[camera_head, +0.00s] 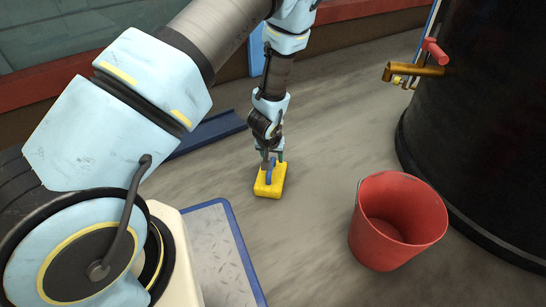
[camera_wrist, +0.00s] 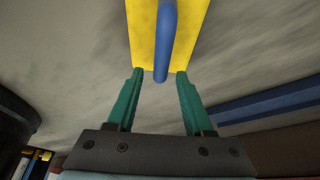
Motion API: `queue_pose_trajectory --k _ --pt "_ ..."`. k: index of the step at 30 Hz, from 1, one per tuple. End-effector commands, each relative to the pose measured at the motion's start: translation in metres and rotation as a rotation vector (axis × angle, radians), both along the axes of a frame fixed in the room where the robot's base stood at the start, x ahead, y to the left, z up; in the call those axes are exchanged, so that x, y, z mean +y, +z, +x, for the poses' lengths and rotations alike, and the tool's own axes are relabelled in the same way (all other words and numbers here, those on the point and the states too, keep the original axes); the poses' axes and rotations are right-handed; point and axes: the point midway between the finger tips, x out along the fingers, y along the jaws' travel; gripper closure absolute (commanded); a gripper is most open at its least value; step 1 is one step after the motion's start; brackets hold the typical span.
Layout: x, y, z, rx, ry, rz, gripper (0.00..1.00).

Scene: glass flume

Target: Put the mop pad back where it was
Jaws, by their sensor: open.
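The mop pad is a yellow block (camera_head: 266,186) with a blue handle (camera_wrist: 165,40) along its top. It appears to rest on the grey floor near the middle of the head view, and it fills the top centre of the wrist view (camera_wrist: 143,35). My gripper (camera_head: 271,160) points down at the pad from above. In the wrist view its two green fingers (camera_wrist: 160,72) are apart, with the near end of the blue handle between them and a gap on each side. The lower fingertips are partly hidden in the head view.
A red bucket (camera_head: 385,235) stands right of the pad. A large black tank (camera_head: 490,120) with a brass tap (camera_head: 415,71) is at the right. A blue low channel (camera_head: 210,132) lies behind left, and a blue-edged metal plate (camera_head: 215,260) at lower left. Floor between pad and bucket is clear.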

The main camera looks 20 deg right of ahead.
Motion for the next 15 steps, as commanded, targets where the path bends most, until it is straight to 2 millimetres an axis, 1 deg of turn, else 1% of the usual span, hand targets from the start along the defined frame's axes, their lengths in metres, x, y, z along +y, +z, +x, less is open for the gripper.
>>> queue_pose_trajectory --k 1,6,12,15 --pt "0.002 0.018 -0.003 0.000 0.000 -0.001 0.48" --pt "0.010 0.053 -0.015 0.000 0.000 -0.001 0.48" --pt "0.017 0.081 -0.026 0.000 -0.001 0.000 0.48" --pt "0.019 0.088 -0.029 0.000 -0.001 0.000 0.48"
